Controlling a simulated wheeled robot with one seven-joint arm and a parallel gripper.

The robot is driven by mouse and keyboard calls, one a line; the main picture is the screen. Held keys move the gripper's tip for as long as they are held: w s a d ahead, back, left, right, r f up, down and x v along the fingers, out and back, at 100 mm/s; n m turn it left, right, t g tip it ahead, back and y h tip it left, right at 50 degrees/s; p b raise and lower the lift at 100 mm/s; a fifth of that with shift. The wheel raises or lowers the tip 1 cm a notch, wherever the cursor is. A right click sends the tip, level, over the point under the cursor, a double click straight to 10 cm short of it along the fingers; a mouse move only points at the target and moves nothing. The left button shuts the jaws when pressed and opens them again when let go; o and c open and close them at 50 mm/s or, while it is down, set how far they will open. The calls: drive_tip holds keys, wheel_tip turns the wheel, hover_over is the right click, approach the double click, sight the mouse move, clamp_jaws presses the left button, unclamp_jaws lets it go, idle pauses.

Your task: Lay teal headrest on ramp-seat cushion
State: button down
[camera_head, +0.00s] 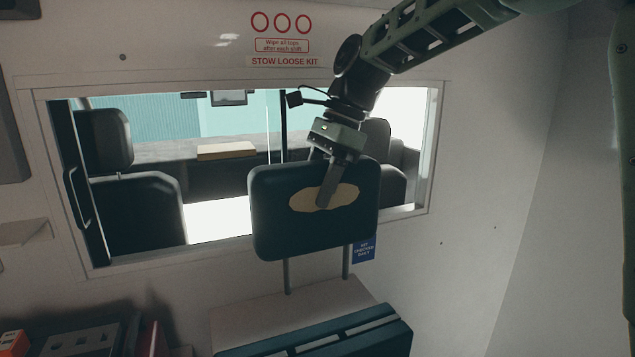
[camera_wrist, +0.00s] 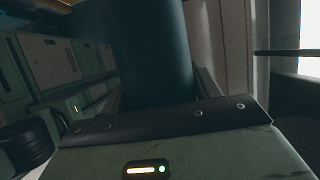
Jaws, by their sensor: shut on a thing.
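The teal headrest (camera_head: 272,200) is a dark padded block with a tan oval patch on its face and two thin metal posts below. It hangs upright, slightly tilted, in front of the window. My gripper (camera_head: 326,195) reaches down over its top and is shut on it at the patch. In the wrist view the headrest (camera_wrist: 145,50) fills the upper middle, and the fingertips are hidden. The ramp-seat cushion (camera_head: 375,340), dark teal with grey straps, lies below at the bottom edge, partly cut off. The headrest is apart from the cushion.
A pale ledge (camera_head: 290,308) stands behind the cushion, near the post ends; contact is unclear. The window frame (camera_head: 235,262) and wall are close behind the headrest. Dark trays (camera_head: 80,338) and an orange item (camera_head: 12,343) sit at lower left.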

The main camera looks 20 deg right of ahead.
drive_tip(key=shift+r+p, duration=1.2)
drive_tip(key=shift+r, duration=0.15)
drive_tip(key=shift+s+f, duration=0.1)
